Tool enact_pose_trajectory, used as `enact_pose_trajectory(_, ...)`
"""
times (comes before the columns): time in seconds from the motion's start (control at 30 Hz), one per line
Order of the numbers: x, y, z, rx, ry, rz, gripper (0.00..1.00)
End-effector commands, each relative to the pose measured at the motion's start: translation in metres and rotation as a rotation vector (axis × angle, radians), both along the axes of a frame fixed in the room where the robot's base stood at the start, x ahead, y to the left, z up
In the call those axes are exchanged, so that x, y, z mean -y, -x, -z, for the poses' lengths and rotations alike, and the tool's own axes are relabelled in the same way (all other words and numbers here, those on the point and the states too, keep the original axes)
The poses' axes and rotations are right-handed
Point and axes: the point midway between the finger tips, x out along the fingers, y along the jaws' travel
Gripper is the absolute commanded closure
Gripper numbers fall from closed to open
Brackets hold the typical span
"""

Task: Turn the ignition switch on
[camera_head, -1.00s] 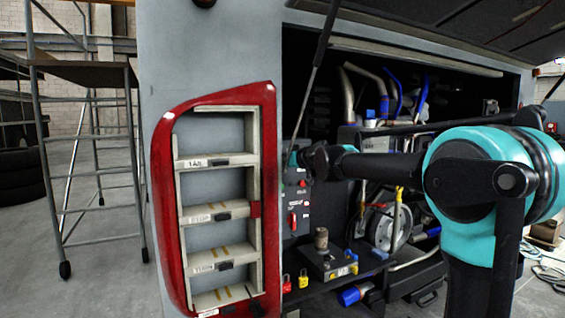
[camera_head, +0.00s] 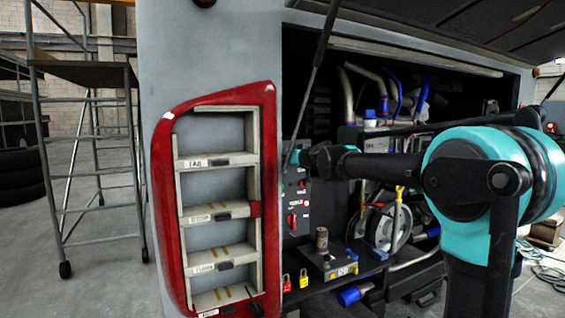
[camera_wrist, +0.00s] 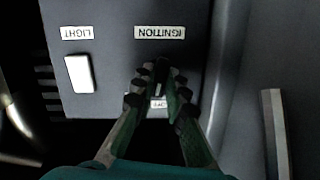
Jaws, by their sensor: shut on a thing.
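The ignition switch (camera_wrist: 161,76) is a small dark knob under the upside-down IGNITION label (camera_wrist: 159,32) in the wrist view. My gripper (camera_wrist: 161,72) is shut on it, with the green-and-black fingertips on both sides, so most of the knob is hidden. A small white label (camera_wrist: 158,103) shows between the fingers. In the head view my gripper (camera_head: 294,157) reaches the top of the grey control panel (camera_head: 298,205), just right of the red frame. The switch itself cannot be made out there.
A white LIGHT switch (camera_wrist: 79,74) sits beside the ignition label. Red switches (camera_head: 292,219) are lower on the panel. The red-framed shelf unit (camera_head: 160,200) stands close left of my gripper, and a thin strut (camera_head: 313,85) crosses above. Padlocks (camera_head: 303,279) hang below.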

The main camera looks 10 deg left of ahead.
Motion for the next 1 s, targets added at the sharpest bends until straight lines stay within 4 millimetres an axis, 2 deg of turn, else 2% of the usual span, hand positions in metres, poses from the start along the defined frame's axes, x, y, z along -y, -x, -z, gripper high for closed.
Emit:
enact_pose_trajectory(0.1,0.0020,-0.0012,0.0002,-0.116,-0.173,0.002,1.00)
enact_pose_trajectory(0.2,0.0015,-0.0008,0.0003,-0.174,-0.257,0.001,1.00)
enact_pose_trajectory(0.5,0.0011,-0.0007,0.0004,-0.195,-0.288,0.000,1.00)
enact_pose_trajectory(0.8,0.0023,-0.0016,0.0017,-0.446,-0.662,0.001,1.00)
enact_pose_trajectory(1.0,0.0018,-0.0012,0.0016,-0.477,-0.706,-0.001,1.00)
